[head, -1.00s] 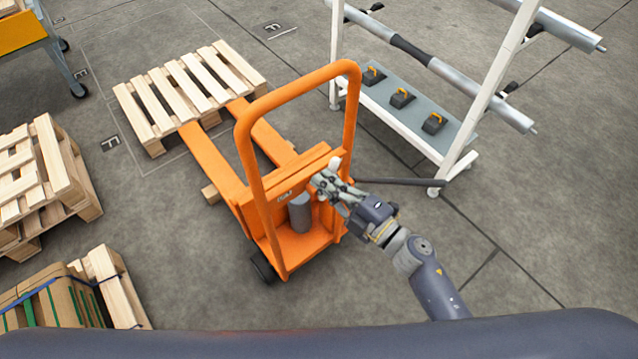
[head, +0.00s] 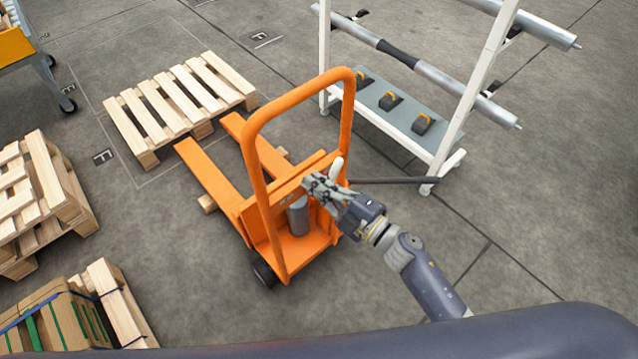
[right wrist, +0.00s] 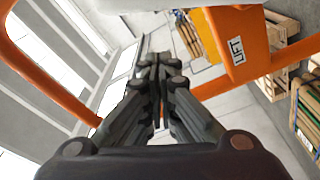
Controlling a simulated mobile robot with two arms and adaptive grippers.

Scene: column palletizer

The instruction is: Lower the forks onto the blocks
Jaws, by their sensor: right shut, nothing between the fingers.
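The orange lift truck (head: 350,110) stands mid-picture in the head view. Its left fork (head: 208,178) and right fork (head: 262,148) reach toward the pallet. A wooden block (head: 207,203) shows beside the left fork and a smaller one (head: 283,153) by the right fork. I cannot tell whether the forks touch them. My right gripper (head: 308,182) is shut and empty at the truck's upright panel, close to a white-tipped lever (head: 336,168). In the right wrist view its fingers (right wrist: 157,62) are together, near the labelled orange panel (right wrist: 237,45). My left gripper is out of view.
A slatted pallet (head: 185,100) lies just beyond the fork tips. Stacked pallets (head: 40,200) and a strapped load (head: 55,315) stand at left. A white rack (head: 440,150) with rolls stands at right. A dark bar (head: 395,181) sticks out right from the truck. Floor at lower right is clear.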

